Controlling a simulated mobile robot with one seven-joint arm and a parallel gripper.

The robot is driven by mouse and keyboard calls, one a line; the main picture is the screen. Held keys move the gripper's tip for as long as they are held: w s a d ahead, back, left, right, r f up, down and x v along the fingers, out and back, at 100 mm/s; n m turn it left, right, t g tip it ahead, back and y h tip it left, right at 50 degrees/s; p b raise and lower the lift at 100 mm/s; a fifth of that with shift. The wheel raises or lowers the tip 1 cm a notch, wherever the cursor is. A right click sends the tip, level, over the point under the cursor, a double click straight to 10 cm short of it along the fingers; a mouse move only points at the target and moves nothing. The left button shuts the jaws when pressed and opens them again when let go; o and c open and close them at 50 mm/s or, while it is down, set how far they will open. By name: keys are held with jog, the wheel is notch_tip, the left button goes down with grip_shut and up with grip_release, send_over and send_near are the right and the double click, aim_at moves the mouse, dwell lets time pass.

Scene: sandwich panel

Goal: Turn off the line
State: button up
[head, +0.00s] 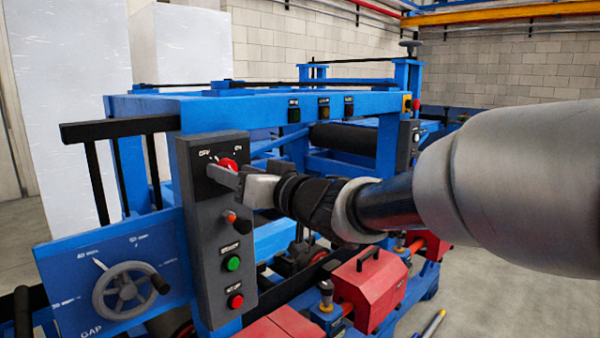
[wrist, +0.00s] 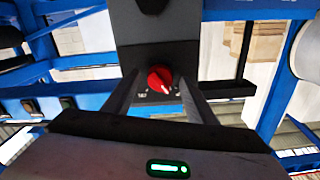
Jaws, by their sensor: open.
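A red rotary switch (head: 228,165) sits at the top of a dark grey control panel (head: 212,280), with OFF marked at its left and ON at its right. It also shows in the wrist view as a red knob (wrist: 160,79). My gripper (head: 230,172) is at the switch, its fingers pointing at the panel. In the wrist view my gripper (wrist: 160,95) has its two fingers apart, one on each side of the knob. I cannot tell whether either finger touches it. The exact angle of the knob is unclear.
Below the switch are an orange-tipped lever (head: 231,217), a green button (head: 233,263) and a red button (head: 236,301). A handwheel (head: 125,290) stands out at the lower left. Red housings (head: 370,285) sit below my arm. A blue frame beam (head: 270,108) runs behind.

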jog(key=shift+w+a, duration=0.15)
jog(key=shift+a, duration=0.05)
jog(key=c, duration=1.1)
jog(key=shift+o, duration=0.2)
jog(key=shift+d+f+n+b, duration=0.1)
jog(key=shift+n+b, duration=0.3)
jog(key=shift+n, duration=1)
jog(key=o, duration=1.1)
jog(key=shift+c, duration=0.2)
